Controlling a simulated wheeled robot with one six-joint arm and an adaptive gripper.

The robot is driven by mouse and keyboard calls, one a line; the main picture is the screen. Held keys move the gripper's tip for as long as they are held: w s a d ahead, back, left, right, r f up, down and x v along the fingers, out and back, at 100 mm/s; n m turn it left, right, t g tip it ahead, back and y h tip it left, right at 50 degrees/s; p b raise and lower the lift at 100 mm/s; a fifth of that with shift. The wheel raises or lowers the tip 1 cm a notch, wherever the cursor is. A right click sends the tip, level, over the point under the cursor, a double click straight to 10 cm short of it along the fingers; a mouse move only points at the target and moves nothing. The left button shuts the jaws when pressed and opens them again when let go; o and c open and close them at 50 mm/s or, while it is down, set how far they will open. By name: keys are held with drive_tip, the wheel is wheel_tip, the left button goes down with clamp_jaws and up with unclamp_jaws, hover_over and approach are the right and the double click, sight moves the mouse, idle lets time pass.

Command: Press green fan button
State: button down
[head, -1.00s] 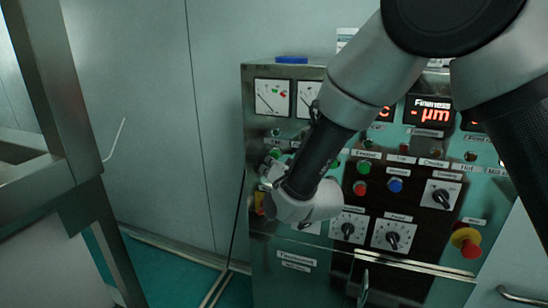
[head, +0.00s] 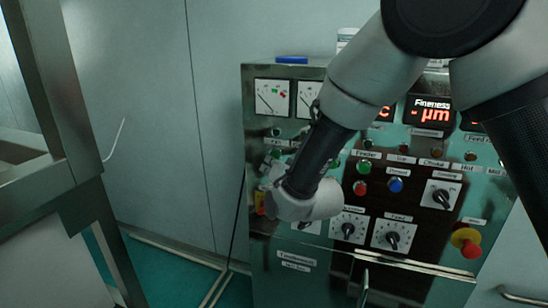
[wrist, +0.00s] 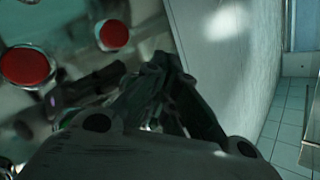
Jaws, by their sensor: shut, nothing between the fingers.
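In the head view, the control panel (head: 315,262) has a green button (head: 276,154) in its left column, partly beside my wrist. Its label is too small to read surely. Another green button (head: 364,166) sits to its right, under a label reading Feeder. My gripper (wrist: 165,62) is shut and empty in the wrist view, with its fingers close to the panel face. My forearm and wrist hide part of the left button columns in the head view. I cannot tell whether the fingertips touch the panel.
Red buttons (wrist: 26,66) show left of the fingers in the wrist view. A blue button (head: 395,185), knobs (head: 392,236) and a red-and-yellow emergency stop (head: 467,242) lie right of my wrist. A metal frame (head: 55,90) stands at the far left.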

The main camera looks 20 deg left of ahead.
drive_tip(key=shift+w, duration=0.25)
drive_tip(key=shift+w, duration=0.5)
idle(0.7)
drive_tip(key=shift+s, duration=0.9)
drive_tip(key=shift+s+a, duration=0.15)
drive_tip(key=shift+s, duration=1.1)
drive_tip(key=shift+s+a, duration=0.1)
drive_tip(key=shift+s, duration=1.15)
